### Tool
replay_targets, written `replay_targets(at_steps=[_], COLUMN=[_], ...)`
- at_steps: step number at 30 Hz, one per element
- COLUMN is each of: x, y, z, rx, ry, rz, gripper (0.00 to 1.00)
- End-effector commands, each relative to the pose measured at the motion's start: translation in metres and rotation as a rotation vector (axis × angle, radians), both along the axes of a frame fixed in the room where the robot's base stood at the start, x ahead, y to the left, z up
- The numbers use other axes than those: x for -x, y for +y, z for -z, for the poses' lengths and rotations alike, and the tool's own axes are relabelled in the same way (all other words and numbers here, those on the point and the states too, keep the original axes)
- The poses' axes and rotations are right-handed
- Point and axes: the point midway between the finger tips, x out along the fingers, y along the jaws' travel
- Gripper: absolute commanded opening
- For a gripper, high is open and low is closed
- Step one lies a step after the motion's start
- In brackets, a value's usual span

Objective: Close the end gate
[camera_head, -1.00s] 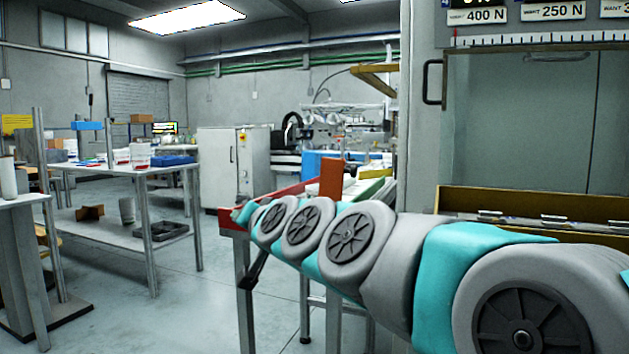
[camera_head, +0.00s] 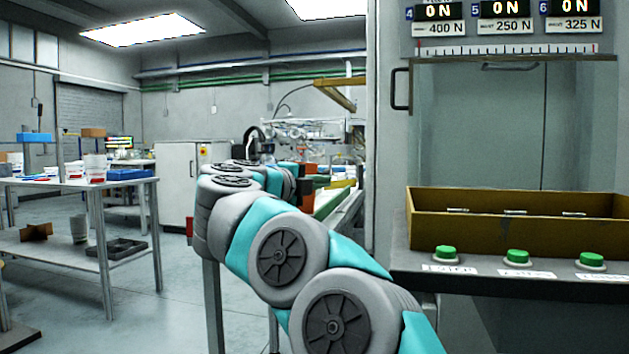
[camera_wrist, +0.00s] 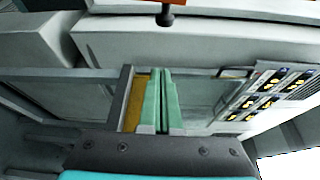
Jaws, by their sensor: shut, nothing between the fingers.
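I cannot clearly make out the end gate. An upright orange plate (camera_head: 308,185) stands beyond my arm in the head view, at the near end of a long bench, partly hidden by my arm; I cannot tell whether it is the gate. My gripper (camera_wrist: 160,72) shows in the wrist view as two green fingers side by side, shut and with nothing between them. In the head view my gripper is hidden behind my folded arm links.
A test cabinet with displays (camera_head: 505,12), an ochre trough (camera_head: 520,235) and green buttons (camera_head: 517,256) stands close on the right. A metal table (camera_head: 75,185) with containers is at the left. A white cabinet (camera_head: 178,185) stands behind. Floor between is open.

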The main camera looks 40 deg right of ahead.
Motion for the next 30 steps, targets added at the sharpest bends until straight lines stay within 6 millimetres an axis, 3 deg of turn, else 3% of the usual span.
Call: replay_targets(at_steps=[5,16,21,30], x=[-0.006,-0.029,-0.047,-0.062], y=[-0.022,-0.092,-0.079,-0.067], z=[0.000,0.001,-0.001,-0.002], rx=[0.002,0.003,0.007,0.006], ry=[-0.001,-0.002,-0.001,0.000], rz=[0.000,0.000,-0.004,-0.005], gripper=[0.00,0.00,0.00,0.00])
